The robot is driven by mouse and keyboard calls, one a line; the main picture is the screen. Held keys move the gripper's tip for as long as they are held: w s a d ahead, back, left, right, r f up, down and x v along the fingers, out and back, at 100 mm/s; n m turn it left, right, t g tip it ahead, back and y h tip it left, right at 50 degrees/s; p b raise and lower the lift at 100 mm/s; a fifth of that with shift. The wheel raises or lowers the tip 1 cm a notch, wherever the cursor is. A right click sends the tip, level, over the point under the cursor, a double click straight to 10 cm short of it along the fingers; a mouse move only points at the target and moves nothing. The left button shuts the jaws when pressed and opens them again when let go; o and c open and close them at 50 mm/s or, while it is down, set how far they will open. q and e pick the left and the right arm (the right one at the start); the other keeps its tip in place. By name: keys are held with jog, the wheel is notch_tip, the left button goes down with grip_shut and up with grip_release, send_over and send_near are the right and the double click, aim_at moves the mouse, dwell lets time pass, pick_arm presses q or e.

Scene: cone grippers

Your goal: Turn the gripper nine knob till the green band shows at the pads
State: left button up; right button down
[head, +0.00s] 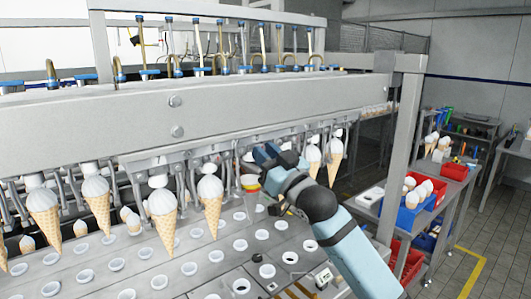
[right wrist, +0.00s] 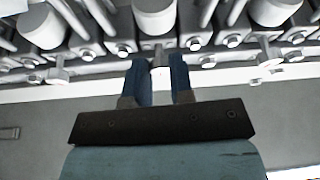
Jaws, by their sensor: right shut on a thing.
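My right gripper (head: 264,154) reaches up to the row of cone grippers under the long grey beam. In the right wrist view its two blue fingers (right wrist: 160,72) are closed around a small grey knob (right wrist: 160,56) below a white cylinder (right wrist: 155,17). I cannot make out a green band or a number by the knob. My left gripper is not in view.
Ice cream cones (head: 44,211) hang along the beam (head: 200,105) on both sides of my right arm. Below is a grey plate (head: 200,262) with rows of round holders. Red and blue bins (head: 405,217) stand on a bench at right.

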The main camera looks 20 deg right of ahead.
jog(key=shift+n+y, duration=0.3)
jog(key=shift+n, duration=0.6)
jog(key=c, duration=1)
grip_release()
jog(key=shift+d+f, duration=0.1)
jog(key=b+v, duration=0.4)
jog(key=v, duration=0.9)
jog(key=shift+s+d, duration=0.15)
jog(key=shift+s, duration=0.2)
